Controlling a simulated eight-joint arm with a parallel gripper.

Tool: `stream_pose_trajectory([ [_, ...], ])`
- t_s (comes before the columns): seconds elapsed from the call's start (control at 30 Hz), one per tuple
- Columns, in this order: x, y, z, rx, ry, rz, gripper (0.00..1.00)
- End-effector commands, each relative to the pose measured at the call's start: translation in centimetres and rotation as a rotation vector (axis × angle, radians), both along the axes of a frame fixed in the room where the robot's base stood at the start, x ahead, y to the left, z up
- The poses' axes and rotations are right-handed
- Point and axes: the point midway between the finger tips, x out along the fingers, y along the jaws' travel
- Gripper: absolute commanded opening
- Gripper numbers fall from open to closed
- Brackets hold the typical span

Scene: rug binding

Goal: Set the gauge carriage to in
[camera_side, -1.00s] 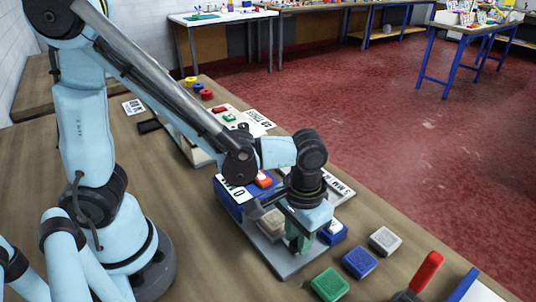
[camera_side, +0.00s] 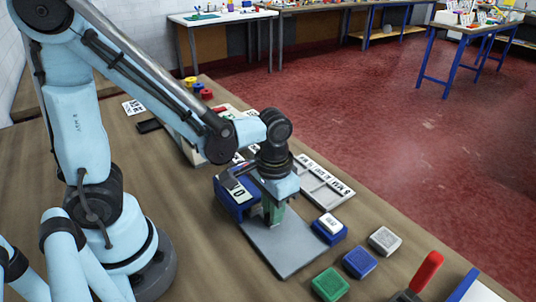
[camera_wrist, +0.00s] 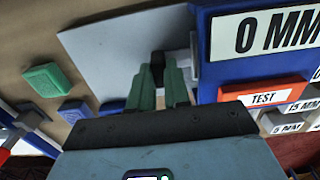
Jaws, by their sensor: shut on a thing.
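The gauge is a blue housing (camera_side: 230,203) with a "0 MM" sign (camera_side: 239,194) at the back end of a grey plate (camera_side: 285,250). In the wrist view the housing (camera_wrist: 212,70) is at the right and the plate (camera_wrist: 105,42) lies under my gripper. My gripper (camera_side: 272,213) points down over the plate, close to the housing. Its green fingers (camera_wrist: 160,88) are shut on the dark knob (camera_wrist: 157,62) of the gauge carriage. The carriage body is mostly hidden by my gripper; a pale edge shows beside the housing.
An orange TEST button (camera_wrist: 262,94) is on the housing. A labelled grey tray (camera_side: 322,184) lies behind. A blue block with a white top (camera_side: 329,228), a green block (camera_side: 330,284), a blue block (camera_side: 360,262) and a grey block (camera_side: 384,240) stand to the right. The plate's front is clear.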

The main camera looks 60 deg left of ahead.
Motion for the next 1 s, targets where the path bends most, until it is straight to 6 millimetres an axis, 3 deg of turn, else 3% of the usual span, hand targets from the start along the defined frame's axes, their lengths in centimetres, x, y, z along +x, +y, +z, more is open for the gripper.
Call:
stream_pose_trajectory([
  [0.13,0.1,1.0,0.0,0.002,-0.006,0.001,0.0],
  [0.43,0.1,1.2,0.0,0.006,-0.005,0.003,0.0],
  [0.47,0.1,1.2,0.0,0.005,-0.005,0.003,0.21],
  [0.6,0.1,1.2,0.0,0.005,-0.005,0.003,0.43],
  [1.0,0.1,0.1,0.0,0.005,-0.004,-0.001,0.43],
])
